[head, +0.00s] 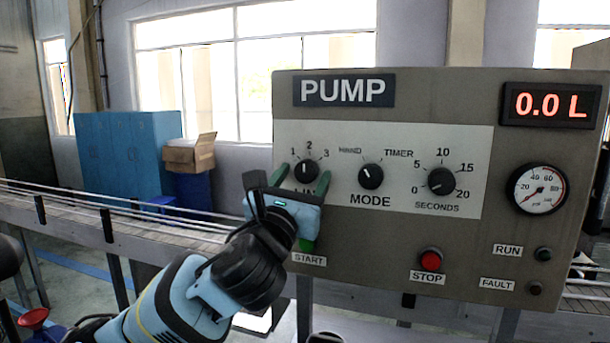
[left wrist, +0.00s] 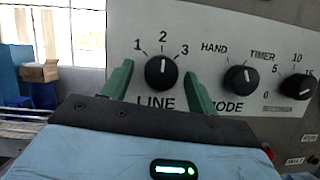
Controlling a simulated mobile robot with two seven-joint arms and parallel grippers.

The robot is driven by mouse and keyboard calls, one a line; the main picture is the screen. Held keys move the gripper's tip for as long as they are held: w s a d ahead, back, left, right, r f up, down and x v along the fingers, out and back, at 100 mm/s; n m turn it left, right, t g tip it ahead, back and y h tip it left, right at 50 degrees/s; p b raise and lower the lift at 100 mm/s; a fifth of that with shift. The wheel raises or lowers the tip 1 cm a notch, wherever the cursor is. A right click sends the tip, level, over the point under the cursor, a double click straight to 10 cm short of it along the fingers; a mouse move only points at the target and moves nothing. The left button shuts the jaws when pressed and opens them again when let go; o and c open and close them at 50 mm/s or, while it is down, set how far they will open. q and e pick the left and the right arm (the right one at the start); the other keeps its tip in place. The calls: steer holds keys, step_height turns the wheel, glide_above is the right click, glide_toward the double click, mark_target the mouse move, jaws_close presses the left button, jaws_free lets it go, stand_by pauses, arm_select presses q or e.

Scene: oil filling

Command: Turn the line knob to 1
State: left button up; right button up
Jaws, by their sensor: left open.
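The line knob (head: 307,173) is a round black knob at the upper left of the pump panel (head: 400,240), with the numbers 1, 2 and 3 around it. Its white pointer stands about upright, at 2. My left gripper (head: 305,174) is open, with one green finger on each side of the knob and a visible gap to it. The left wrist view shows the knob (left wrist: 161,72) between the spread fingers (left wrist: 159,72). The LINE label is partly hidden by the gripper in the head view. My right gripper is not in view.
The mode knob (head: 371,176) is close to the right of my left gripper, with the seconds knob (head: 441,181) beyond it. The green start button is mostly hidden behind my gripper. The red stop button (head: 430,260) is lower right. The display (head: 551,105) reads 0.0 L.

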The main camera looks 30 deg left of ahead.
arm_select(q)
steer(key=shift+r, duration=0.1)
stand_by(0.3)
steer(key=c, duration=1)
steer(key=shift+d+n, duration=0.1)
steer(key=shift+n, duration=0.4)
steer(key=n+y, duration=0.2)
steer(key=n, duration=0.1)
steer(key=n+g+y, duration=0.1)
steer(key=n, duration=0.2)
steer(key=shift+d+y, duration=0.15)
steer(key=shift+y, duration=0.25)
steer(key=shift+r+n+g+y, duration=0.1)
steer(key=shift+n+g+y, duration=0.45)
steer(key=shift+n, duration=0.9)
steer(key=shift+n+g+y, duration=0.45)
steer(key=shift+n+y, duration=0.1)
steer(key=shift+n, duration=0.9)
